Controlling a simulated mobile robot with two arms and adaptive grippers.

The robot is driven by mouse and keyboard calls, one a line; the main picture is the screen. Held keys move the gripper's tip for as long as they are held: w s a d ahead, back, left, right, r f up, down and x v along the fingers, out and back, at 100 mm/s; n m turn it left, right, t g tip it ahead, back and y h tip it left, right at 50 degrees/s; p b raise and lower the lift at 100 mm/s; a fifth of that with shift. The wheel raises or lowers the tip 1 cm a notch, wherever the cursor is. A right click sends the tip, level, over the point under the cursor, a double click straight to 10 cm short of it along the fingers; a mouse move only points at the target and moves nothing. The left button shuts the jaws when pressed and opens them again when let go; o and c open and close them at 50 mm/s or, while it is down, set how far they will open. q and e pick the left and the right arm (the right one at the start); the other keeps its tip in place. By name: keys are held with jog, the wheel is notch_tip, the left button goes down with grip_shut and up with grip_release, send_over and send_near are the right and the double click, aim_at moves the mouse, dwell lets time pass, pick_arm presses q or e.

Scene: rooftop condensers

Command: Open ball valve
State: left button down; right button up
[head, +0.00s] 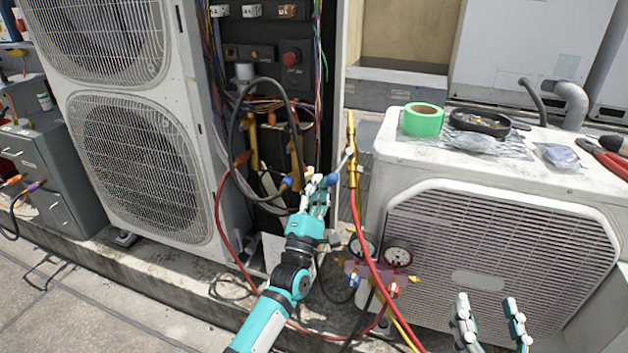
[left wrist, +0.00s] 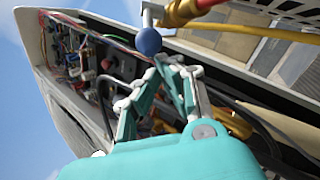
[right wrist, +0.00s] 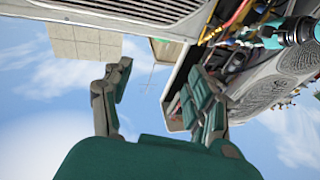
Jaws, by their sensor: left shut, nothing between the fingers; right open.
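The brass ball valve (head: 352,168) stands upright in the middle of the head view, with a red hose leading down from it. Its lever runs down-left to a blue ball knob (head: 332,178). My left gripper (head: 318,190) is shut and empty, with its fingertips close to the knob. In the left wrist view the blue knob (left wrist: 148,41) is just beyond the closed fingertips (left wrist: 168,64); I cannot tell whether they touch. The brass body (left wrist: 182,13) shows at the top there. My right gripper (head: 490,312) is open and empty at the lower right.
A large condenser (head: 135,165) with an open wiring panel stands at left. A lower white condenser (head: 500,255) at right carries green tape (head: 423,120) and a black dish (head: 480,123). Gauges (head: 397,256) and several hoses hang below the valve.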

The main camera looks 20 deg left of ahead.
pick_arm(q)
jog(key=shift+s+d+f+n+y+b, duration=0.1)
jog(key=shift+s+d+f+n+y, duration=0.15)
jog(key=shift+d+n+y, duration=0.4)
jog(key=shift+s+d+f+n+y+b, duration=0.1)
jog(key=shift+s+d+n+y, duration=0.2)
jog(key=shift+d+y, duration=0.5)
jog(key=shift+s+d+f+n+y+b, duration=0.15)
jog(key=shift+d+n+y, duration=0.35)
jog(key=shift+d, duration=0.5)
pick_arm(e)
jog(key=shift+s+a+r+t, duration=0.1)
jog(key=shift+s+r+t, duration=0.1)
jog(key=shift+r+t, duration=0.65)
jog(key=shift+r, duration=0.15)
pick_arm(q)
jog(key=shift+f, duration=0.1)
